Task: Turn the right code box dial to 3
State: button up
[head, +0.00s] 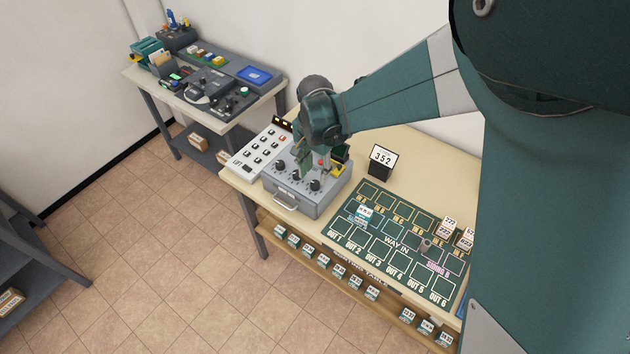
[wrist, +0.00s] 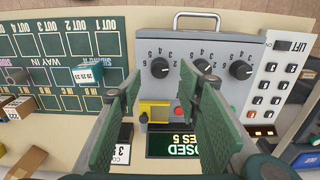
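The grey code box (head: 300,196) stands on the table with three black dials on its sloped top. The right dial (head: 315,185) also shows in the wrist view (wrist: 160,68), on the left because that view is turned around. I cannot read its setting surely. The middle dial (wrist: 203,65) is partly behind a finger, and the left dial (wrist: 240,70) is clear. In the head view, my gripper (head: 323,165) is partly hidden.
The LIFT keypad (head: 262,149) stands left of the box. A red button (wrist: 179,111) and yellow part (wrist: 154,109) sit behind the dials. A marked sorting mat (head: 405,240) with several small boxes lies to the right.

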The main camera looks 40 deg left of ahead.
aim_at(315, 183)
jog(key=shift+f, duration=2.5)
jog(key=c, duration=0.9)
